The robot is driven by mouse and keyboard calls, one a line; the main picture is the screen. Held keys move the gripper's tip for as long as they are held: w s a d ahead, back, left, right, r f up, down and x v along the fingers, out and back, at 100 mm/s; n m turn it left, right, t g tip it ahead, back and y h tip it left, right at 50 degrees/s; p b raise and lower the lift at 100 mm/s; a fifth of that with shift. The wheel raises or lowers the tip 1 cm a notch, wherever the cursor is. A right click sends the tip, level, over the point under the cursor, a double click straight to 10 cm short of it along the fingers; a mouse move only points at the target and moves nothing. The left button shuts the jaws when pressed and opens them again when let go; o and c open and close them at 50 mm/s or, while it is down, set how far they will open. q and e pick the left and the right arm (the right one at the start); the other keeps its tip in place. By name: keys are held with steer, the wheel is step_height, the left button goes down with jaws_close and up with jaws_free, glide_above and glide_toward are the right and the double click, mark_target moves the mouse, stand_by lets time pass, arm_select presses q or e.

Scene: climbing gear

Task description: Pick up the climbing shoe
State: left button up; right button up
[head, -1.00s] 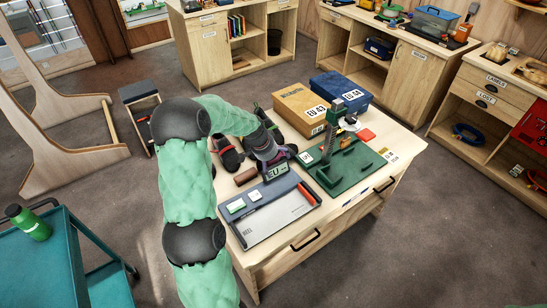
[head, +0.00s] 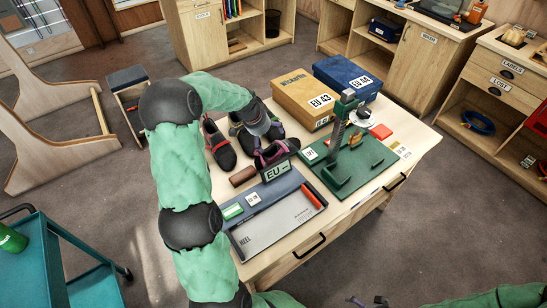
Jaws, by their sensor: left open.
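A dark climbing shoe with purple trim (head: 272,153) lies on the table just behind the small "EU" display. My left gripper (head: 268,134) reaches down from the left, just behind and above this shoe. It is open, and I cannot tell whether it touches the shoe. A black shoe with red trim (head: 219,147) lies to the left, and another dark shoe (head: 241,130) is partly hidden by my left arm. At the bottom edge, dark parts of my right gripper (head: 368,301) show, too cut off to read.
A grey-blue measuring board (head: 270,222) lies at the table front, with a brown roll (head: 243,176) behind it. A green stand (head: 350,165) is to the right. An orange-brown EU 43 box (head: 303,99) and a blue EU 44 box (head: 345,76) stand at the back.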

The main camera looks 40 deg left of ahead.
arm_select(q)
steer(key=b, duration=0.4)
glide_toward(276, 152)
steer(key=f, duration=0.2)
steer(key=x, duration=0.4)
steer(key=shift+w+a+f, duration=0.15)
steer(key=shift+a+f, duration=0.05)
steer(key=shift+a, duration=0.2)
steer(key=shift+w+b+x, duration=0.2)
steer(key=shift+b+x, duration=0.3)
steer(key=shift+x, duration=0.85)
steer(key=shift+w+b+x, duration=0.2)
steer(key=shift+b+x, duration=0.25)
steer(key=shift+x, duration=0.9)
steer(key=shift+r, duration=0.15)
steer(key=c, duration=1.3)
